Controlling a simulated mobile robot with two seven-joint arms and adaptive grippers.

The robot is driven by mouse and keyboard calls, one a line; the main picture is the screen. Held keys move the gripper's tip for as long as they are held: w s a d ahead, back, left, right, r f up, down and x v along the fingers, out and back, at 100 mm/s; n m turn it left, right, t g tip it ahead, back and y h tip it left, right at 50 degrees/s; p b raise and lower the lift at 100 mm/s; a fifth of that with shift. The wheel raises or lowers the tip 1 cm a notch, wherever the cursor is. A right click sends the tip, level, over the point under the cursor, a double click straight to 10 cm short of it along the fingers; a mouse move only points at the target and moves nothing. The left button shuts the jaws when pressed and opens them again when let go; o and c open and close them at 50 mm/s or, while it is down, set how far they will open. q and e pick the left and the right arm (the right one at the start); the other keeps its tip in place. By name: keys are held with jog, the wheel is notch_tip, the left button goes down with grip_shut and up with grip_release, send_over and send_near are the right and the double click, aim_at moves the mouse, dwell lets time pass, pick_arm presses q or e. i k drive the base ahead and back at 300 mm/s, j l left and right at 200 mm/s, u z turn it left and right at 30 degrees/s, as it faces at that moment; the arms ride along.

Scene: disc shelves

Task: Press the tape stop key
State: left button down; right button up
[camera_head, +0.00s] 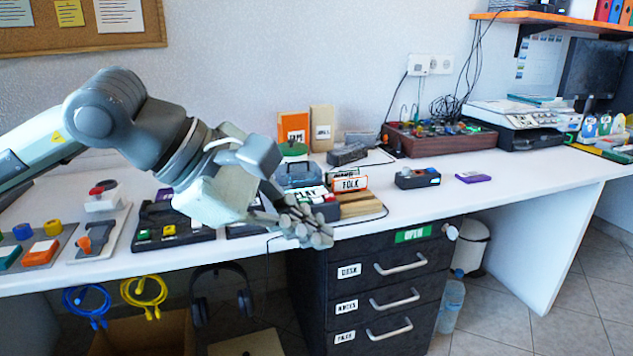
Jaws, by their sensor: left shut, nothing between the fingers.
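My left gripper (312,228) is shut and empty, over the front edge of the desk, its fingers pointing right and down. Just behind the fingers is a dark device with a white PLAY label (308,195) and a red part (331,198) at its right end. The gripper and wrist cover part of this device. An orange box marked TAPE (293,128) stands farther back. I cannot make out a stop key; it may be hidden behind my gripper. I cannot tell whether the fingers touch the device. My right gripper is not in view.
A FOLK sign (350,184) stands right of the device. Button panels (41,252) fill the left. A drawer cabinet (368,285) is below. The right front desktop is clear.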

aim_at(315, 199)
jog(key=i, duration=1.15)
